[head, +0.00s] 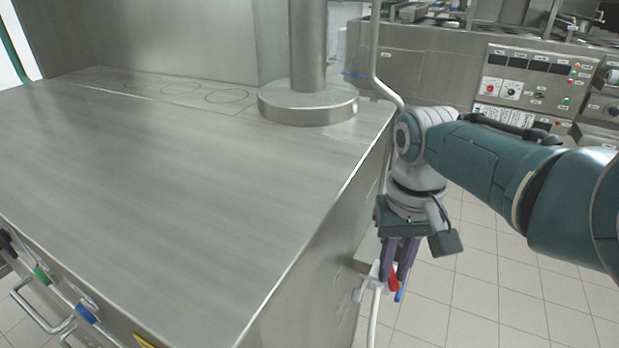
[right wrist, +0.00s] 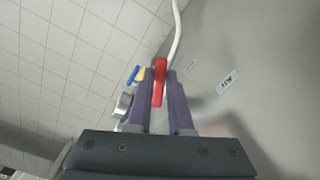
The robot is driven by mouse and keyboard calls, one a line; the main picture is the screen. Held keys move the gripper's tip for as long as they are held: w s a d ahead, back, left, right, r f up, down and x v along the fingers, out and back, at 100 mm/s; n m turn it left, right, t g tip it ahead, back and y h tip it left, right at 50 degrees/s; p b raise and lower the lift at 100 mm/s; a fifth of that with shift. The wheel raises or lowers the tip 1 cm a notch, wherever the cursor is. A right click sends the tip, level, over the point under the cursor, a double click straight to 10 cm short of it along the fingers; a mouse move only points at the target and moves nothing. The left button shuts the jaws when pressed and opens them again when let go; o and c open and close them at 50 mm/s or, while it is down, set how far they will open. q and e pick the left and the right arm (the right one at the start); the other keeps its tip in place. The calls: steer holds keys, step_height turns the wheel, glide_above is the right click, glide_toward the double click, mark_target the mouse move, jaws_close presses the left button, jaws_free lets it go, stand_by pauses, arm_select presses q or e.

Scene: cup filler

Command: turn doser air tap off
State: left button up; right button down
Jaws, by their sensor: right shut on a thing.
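The air tap has a red handle (head: 394,284), which also shows in the right wrist view (right wrist: 159,82). It sits low at the right side of the steel machine, beside a label (right wrist: 228,82) that appears to read AIR. My right gripper (head: 399,272) points down there, its purple fingers on both sides of the red handle and shut on it. In the right wrist view the handle stands upright between the fingertips. The fingers hide part of the tap body. My left gripper is not in view.
A blue lever (right wrist: 133,76) and a yellow part sit close beside the red handle. A white pipe (right wrist: 177,30) runs along the machine's side. The steel table top (head: 180,180) is bare at the left. A control panel (head: 525,80) stands behind. Tiled floor at right is clear.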

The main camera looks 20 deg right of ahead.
steer(key=shift+w+d+n, duration=0.1)
steer(key=shift+d+n, duration=0.55)
steer(key=shift+n, duration=1.4)
steer(key=shift+w+d+n, duration=0.1)
steer(key=shift+d+n, duration=0.5)
steer(key=shift+n, duration=1.5)
steer(key=shift+w+d+n, duration=0.1)
steer(key=shift+d+n, duration=0.55)
steer(key=shift+n, duration=1.4)
steer(key=c, duration=0.8)
jaws_free()
step_height(320, 180, up, 10)
steer(key=p, duration=0.6)
steer(key=shift+p, duration=0.3)
